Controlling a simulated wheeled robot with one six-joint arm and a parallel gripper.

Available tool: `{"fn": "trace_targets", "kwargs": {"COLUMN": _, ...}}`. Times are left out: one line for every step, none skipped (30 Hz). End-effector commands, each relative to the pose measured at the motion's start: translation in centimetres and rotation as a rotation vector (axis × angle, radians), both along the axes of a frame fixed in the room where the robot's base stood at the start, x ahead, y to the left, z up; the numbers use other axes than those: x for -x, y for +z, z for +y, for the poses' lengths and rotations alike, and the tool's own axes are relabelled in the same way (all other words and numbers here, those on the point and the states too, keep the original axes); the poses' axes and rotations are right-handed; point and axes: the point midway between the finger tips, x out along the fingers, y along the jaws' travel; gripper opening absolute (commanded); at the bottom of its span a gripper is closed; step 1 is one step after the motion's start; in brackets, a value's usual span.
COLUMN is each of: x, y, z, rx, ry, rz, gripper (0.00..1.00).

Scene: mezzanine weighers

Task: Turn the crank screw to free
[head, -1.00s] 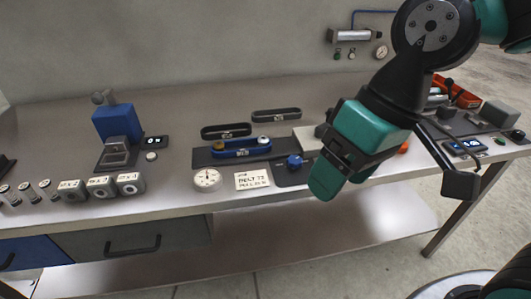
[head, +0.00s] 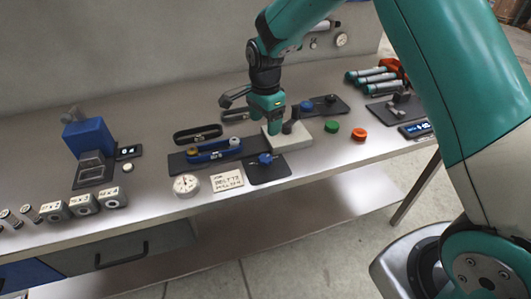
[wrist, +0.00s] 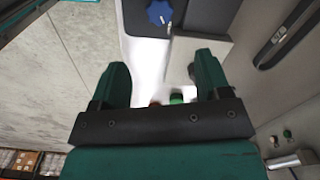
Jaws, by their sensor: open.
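A blue star-shaped knob (head: 265,158), which looks like the crank screw, sits on a dark plate at the bench's front edge. My gripper (head: 274,124) points down over the pale block (head: 290,139), behind and right of the knob. It also shows in the wrist view (wrist: 162,75), fingers apart with nothing between them. The fingers hide part of the block, and contact with it cannot be told.
Two black belts lie behind the blue one. Green (head: 332,127) and orange (head: 359,133) knobs stand to the right. A blue press (head: 89,137) stands far left.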

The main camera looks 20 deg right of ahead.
Motion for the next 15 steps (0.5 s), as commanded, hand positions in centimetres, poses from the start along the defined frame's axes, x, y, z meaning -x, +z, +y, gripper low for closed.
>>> {"fn": "trace_targets", "kwargs": {"x": 0.2, "y": -1.1, "z": 0.0, "rx": 0.001, "ry": 0.001, "rz": 0.007, "gripper": 0.7}}
{"fn": "trace_targets", "kwargs": {"x": 0.2, "y": -1.8, "z": 0.0, "rx": 0.001, "ry": 0.001, "rz": 0.007, "gripper": 0.7}}
{"fn": "trace_targets", "kwargs": {"x": 0.1, "y": -2.8, "z": 0.0, "rx": 0.001, "ry": 0.001, "rz": 0.007, "gripper": 0.7}}
{"fn": "trace_targets", "kwargs": {"x": 0.2, "y": -3.4, "z": 0.0, "rx": 0.001, "ry": 0.001, "rz": 0.007, "gripper": 0.7}}
{"fn": "trace_targets", "kwargs": {"x": 0.2, "y": -4.1, "z": 0.0, "rx": 0.001, "ry": 0.002, "rz": 0.007, "gripper": 0.7}}
{"fn": "trace_targets", "kwargs": {"x": 0.2, "y": -5.1, "z": 0.0, "rx": 0.001, "ry": 0.002, "rz": 0.007, "gripper": 0.7}}
{"fn": "trace_targets", "kwargs": {"x": 0.2, "y": -5.7, "z": 0.0, "rx": 0.001, "ry": 0.002, "rz": 0.007, "gripper": 0.7}}
{"fn": "trace_targets", "kwargs": {"x": 0.2, "y": -6.4, "z": 0.0, "rx": 0.001, "ry": 0.002, "rz": 0.007, "gripper": 0.7}}
{"fn": "trace_targets", "kwargs": {"x": 0.2, "y": -7.3, "z": 0.0, "rx": 0.0, "ry": 0.002, "rz": 0.008, "gripper": 0.7}}
{"fn": "trace_targets", "kwargs": {"x": 0.2, "y": -7.9, "z": 0.0, "rx": 0.001, "ry": 0.002, "rz": 0.006, "gripper": 0.7}}
{"fn": "trace_targets", "kwargs": {"x": 0.2, "y": -8.5, "z": 0.0, "rx": 0.001, "ry": 0.002, "rz": 0.006, "gripper": 0.7}}
{"fn": "trace_targets", "kwargs": {"x": 0.2, "y": -9.3, "z": 0.0, "rx": 0.001, "ry": 0.003, "rz": 0.005, "gripper": 0.7}}
{"fn": "trace_targets", "kwargs": {"x": 0.2, "y": -9.8, "z": 0.0, "rx": 0.001, "ry": 0.003, "rz": 0.005, "gripper": 0.7}}
{"fn": "trace_targets", "kwargs": {"x": 0.2, "y": -10.3, "z": 0.0, "rx": 0.0, "ry": 0.003, "rz": 0.006, "gripper": 0.7}}
{"fn": "trace_targets", "kwargs": {"x": 0.1, "y": -10.9, "z": 0.0, "rx": 0.0, "ry": 0.003, "rz": 0.004, "gripper": 0.7}}
